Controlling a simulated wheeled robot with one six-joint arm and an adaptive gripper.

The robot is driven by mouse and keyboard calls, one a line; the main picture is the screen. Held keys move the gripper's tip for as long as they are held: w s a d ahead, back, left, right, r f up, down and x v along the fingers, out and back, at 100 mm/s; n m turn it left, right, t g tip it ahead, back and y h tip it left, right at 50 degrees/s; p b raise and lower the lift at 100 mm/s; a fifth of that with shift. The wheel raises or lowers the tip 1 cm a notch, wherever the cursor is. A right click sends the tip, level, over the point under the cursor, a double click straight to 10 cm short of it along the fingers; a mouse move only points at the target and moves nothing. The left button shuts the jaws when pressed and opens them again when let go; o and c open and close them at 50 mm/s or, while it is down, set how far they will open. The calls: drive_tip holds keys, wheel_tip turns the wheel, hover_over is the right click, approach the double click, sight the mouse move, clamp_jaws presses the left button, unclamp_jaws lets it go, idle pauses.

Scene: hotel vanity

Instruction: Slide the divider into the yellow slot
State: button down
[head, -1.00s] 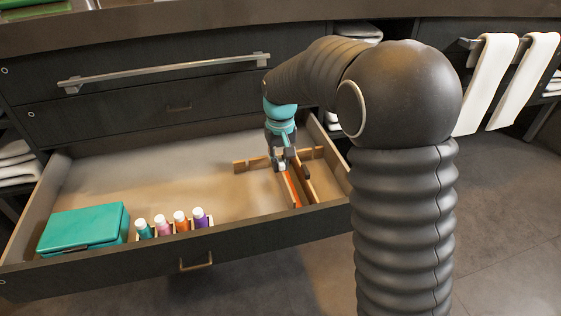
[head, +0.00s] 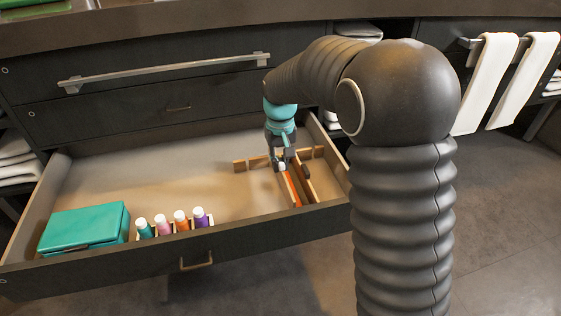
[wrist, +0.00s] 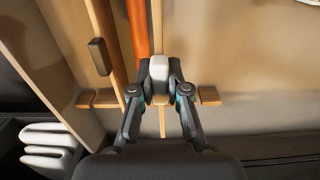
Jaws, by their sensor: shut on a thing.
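My gripper (wrist: 159,88) is shut on the pale grey grip tab (wrist: 159,67) of a thin wooden divider (wrist: 157,28). In the head view my gripper (head: 281,162) is low inside the open drawer, at its right part. The divider stands on edge, and part of it is hidden by my fingers. A wooden cross rail (head: 255,164) with gaps runs across the drawer; its pieces show on both sides of my fingers. An orange strip (wrist: 138,32) lies beside the divider. I cannot make out a yellow slot, or whether the divider sits in a gap.
Another wooden divider with a dark tab (wrist: 99,56) stands beside the orange strip. A teal box (head: 84,226) and a rack of several small bottles (head: 182,221) stand at the drawer's front left. The drawer's middle floor (head: 165,180) is clear.

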sight(280, 174)
drive_tip(key=shift+f+b, duration=1.25)
drive_tip(key=shift+f, duration=1.3)
idle(0.5)
drive_tip(key=c, duration=1.1)
unclamp_jaws()
drive_tip(key=shift+r, duration=0.15)
wheel_tip(280, 174, up, 12)
drive_tip(key=shift+f, duration=0.1)
